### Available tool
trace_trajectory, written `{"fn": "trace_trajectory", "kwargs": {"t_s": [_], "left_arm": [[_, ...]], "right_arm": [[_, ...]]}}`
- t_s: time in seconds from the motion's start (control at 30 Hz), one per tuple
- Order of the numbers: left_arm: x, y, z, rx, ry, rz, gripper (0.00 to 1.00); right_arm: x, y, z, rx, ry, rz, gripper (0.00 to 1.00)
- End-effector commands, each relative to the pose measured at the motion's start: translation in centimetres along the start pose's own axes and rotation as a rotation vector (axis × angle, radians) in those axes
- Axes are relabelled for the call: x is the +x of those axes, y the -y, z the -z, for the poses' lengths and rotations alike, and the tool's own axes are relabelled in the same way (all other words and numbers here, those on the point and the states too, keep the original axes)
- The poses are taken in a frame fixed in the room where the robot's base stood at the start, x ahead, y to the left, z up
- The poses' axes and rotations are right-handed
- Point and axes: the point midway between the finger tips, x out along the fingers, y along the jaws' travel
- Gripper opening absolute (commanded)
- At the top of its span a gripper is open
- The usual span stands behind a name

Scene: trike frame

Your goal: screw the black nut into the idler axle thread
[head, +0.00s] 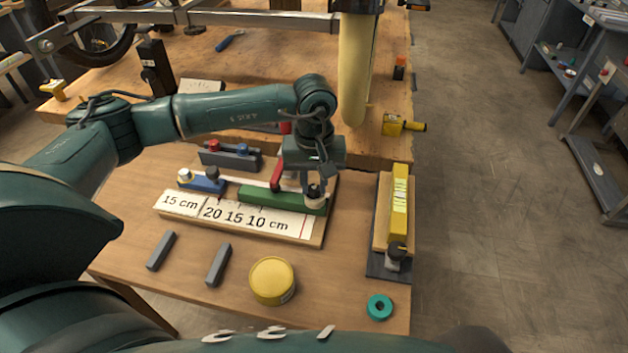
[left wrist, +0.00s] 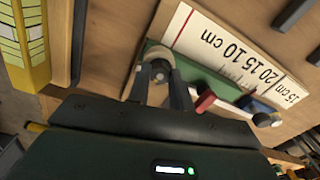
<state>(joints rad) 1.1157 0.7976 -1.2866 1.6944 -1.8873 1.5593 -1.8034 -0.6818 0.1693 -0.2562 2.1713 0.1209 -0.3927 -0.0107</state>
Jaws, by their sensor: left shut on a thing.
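My left gripper (head: 315,192) points down at the right end of a green block (head: 270,199). It is shut on a small round piece, dark on top and pale below, at that end of the block. The left wrist view shows the round grey-and-pale piece (left wrist: 159,71) between the two fingertips (left wrist: 160,80). I cannot tell for sure whether this piece is the black nut, and the fingers partly hide it. No idler axle thread can be clearly made out. My right gripper is in neither view.
A pale yellow tube (head: 356,70) rises behind.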

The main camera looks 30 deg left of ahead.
Motion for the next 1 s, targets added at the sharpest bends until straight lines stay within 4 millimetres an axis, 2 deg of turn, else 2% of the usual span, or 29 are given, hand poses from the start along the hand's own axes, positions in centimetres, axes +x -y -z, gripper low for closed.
{"fn": "trace_trajectory", "kwargs": {"t_s": [0.3,0.5,0.77,0.8,0.93,1.0], "left_arm": [[0.01,-0.01,0.03,0.492,-0.001,-0.001,0.09],[0.07,0.02,0.01,0.724,0.001,0.000,0.09],[0.08,0.02,0.01,0.761,0.000,-0.001,0.09],[0.07,0.02,0.01,0.760,0.000,-0.001,0.22],[0.07,0.02,0.01,0.759,0.000,-0.001,0.33],[0.07,0.02,0.01,0.759,0.000,-0.001,0.33]], "right_arm": [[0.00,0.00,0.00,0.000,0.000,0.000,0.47],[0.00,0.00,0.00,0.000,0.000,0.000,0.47],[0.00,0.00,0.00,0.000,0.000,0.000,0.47],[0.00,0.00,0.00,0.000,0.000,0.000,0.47],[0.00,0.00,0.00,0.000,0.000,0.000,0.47],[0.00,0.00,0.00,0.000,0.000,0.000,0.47]]}}
